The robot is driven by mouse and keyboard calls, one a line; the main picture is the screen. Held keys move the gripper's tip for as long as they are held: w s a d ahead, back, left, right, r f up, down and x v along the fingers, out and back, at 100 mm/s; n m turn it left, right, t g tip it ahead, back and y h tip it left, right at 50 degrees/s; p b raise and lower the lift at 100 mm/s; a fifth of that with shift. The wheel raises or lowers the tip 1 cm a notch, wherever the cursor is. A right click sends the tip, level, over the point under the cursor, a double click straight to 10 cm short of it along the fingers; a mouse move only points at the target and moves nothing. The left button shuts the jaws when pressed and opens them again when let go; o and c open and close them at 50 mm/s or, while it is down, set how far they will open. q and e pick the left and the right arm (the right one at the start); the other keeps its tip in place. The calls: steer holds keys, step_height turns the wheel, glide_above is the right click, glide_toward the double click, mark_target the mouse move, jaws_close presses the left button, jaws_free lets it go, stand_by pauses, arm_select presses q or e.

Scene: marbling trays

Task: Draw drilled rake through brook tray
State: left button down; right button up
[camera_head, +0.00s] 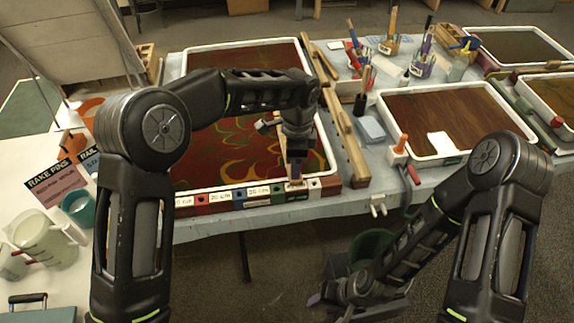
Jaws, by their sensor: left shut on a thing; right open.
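The large white-rimmed tray (326,150) on the left holds dark red liquid with green and yellow swirls. My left gripper (296,172) points down at this tray's front right corner. It is shut on a small pale wooden piece (296,186), mostly hidden by the fingers; I cannot tell whether this is the drilled rake. Long wooden bars (351,150) lie along the tray's right side. A smaller tray (383,97) with brown liquid stands to the right. I cannot read which tray is brook. My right gripper (335,293) is open and low, in front of the table.
Coloured blocks marked in centimetres (222,198) line the front edge. A side table with cups (45,240) is at left. A dark green bin (372,245) stands below.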

arm_select(q)
steer(key=shift+w+d+p, duration=0.35)
steer(key=shift+d+p, duration=0.05)
steer(key=shift+d, duration=1.05)
steer(key=shift+w+d+p, duration=0.4)
steer(key=shift+d, duration=1.1)
steer(key=shift+w+d+p, duration=0.35)
steer(key=shift+d+p, duration=0.05)
steer(key=shift+d, duration=1.05)
steer(key=shift+r+p, duration=1.55)
steer(key=shift+r, duration=0.95)
step_height(320, 180, up, 4)
steer(key=p, duration=0.2)
steer(key=shift+p, duration=0.4)
